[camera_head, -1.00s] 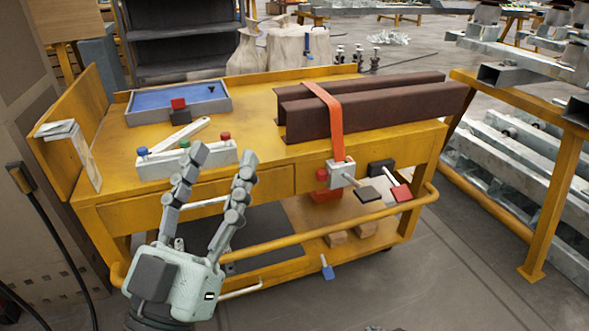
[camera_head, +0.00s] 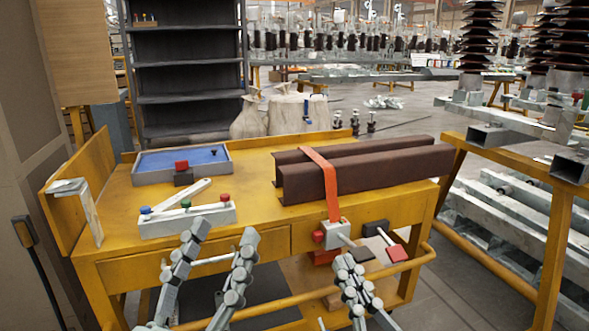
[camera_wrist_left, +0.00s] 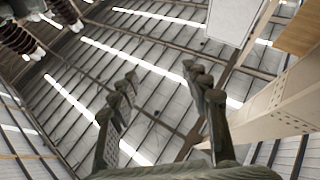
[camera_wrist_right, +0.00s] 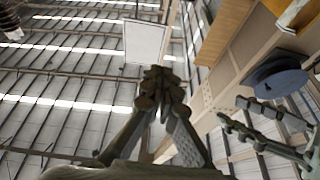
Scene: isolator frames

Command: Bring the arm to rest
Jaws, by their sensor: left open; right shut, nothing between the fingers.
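In the head view my left gripper (camera_head: 222,234) points upward in front of the yellow cart (camera_head: 262,247), its two jointed grey fingers spread apart with nothing between them. In the left wrist view the left gripper (camera_wrist_left: 162,76) is open against the roof. My right gripper (camera_head: 348,262) is to its right, in front of the cart's front rail, its fingers closed together and empty. In the right wrist view the right gripper (camera_wrist_right: 162,80) is shut, with the left gripper's fingers at the right edge. The palms are cut off or hidden in the head view.
On the cart are a blue-lined tray (camera_head: 226,168), a grey block with coloured buttons (camera_head: 160,226) and brown beams (camera_head: 400,170) under an orange strap (camera_head: 330,190). A yellow rack (camera_head: 552,235) stands at right. A strip of floor (camera_head: 462,275) between is clear.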

